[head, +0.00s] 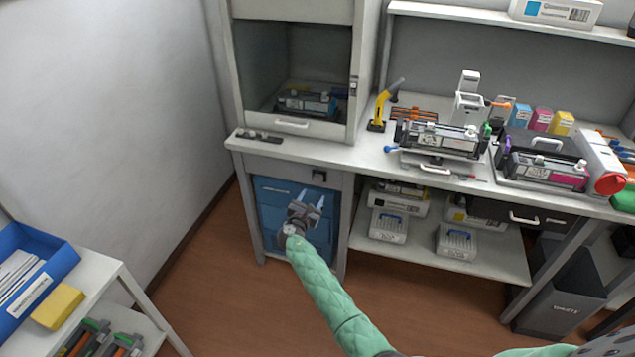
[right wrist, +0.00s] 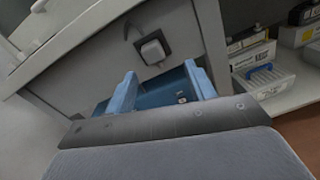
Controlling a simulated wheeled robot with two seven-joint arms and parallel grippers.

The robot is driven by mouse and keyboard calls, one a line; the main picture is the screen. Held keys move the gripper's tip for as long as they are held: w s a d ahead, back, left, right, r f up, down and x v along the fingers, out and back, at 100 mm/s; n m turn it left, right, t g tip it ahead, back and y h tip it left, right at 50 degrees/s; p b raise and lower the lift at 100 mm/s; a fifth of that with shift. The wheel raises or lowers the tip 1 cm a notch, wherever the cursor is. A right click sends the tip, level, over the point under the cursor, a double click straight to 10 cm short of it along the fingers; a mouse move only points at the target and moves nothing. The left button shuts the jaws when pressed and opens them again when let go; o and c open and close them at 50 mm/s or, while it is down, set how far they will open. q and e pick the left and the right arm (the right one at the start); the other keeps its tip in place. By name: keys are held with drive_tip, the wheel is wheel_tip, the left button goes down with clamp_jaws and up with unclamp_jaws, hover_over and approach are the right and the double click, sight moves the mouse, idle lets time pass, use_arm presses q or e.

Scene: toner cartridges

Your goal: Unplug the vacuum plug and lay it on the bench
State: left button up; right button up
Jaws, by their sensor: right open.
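The vacuum plug (right wrist: 153,51) is a pale, blocky piece seated on a dark socket plate on the bench's front panel, with a dark curved cord beside it. In the head view the socket (head: 319,175) is a small dark square below the bench top. My right gripper (head: 311,201) is open and empty, just below the socket and in front of the blue unit. In the right wrist view its two blue fingers (right wrist: 161,74) point up toward the plug, apart from it. The bench (head: 340,155) has a pale grey top. My left gripper is not in view.
A blue unit (head: 270,215) stands under the bench. A hood (head: 290,12) with a cartridge inside stands above, with a dark strip (head: 259,136) on the bench edge beside it. A yellow tool (head: 379,108) and cartridges stand right. Some bare bench top lies before the hood.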

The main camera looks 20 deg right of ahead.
sight(317, 182)
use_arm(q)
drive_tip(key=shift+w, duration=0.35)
use_arm(e)
drive_tip(key=n, duration=0.3)
drive_tip(key=shift+w+a+t+y, duration=0.3)
drive_tip(key=shift+a+y, duration=0.05)
drive_tip(key=shift+y, duration=0.05)
drive_tip(key=b+x, duration=0.3)
drive_tip(key=x, duration=0.5)
drive_tip(key=shift+d+f+b, duration=0.1)
drive_tip(key=shift+b, duration=0.2)
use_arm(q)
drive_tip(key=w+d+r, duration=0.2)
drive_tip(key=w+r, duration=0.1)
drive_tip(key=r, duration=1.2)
use_arm(e)
drive_tip(key=shift+w+d, duration=0.25)
drive_tip(key=shift+w, duration=0.15)
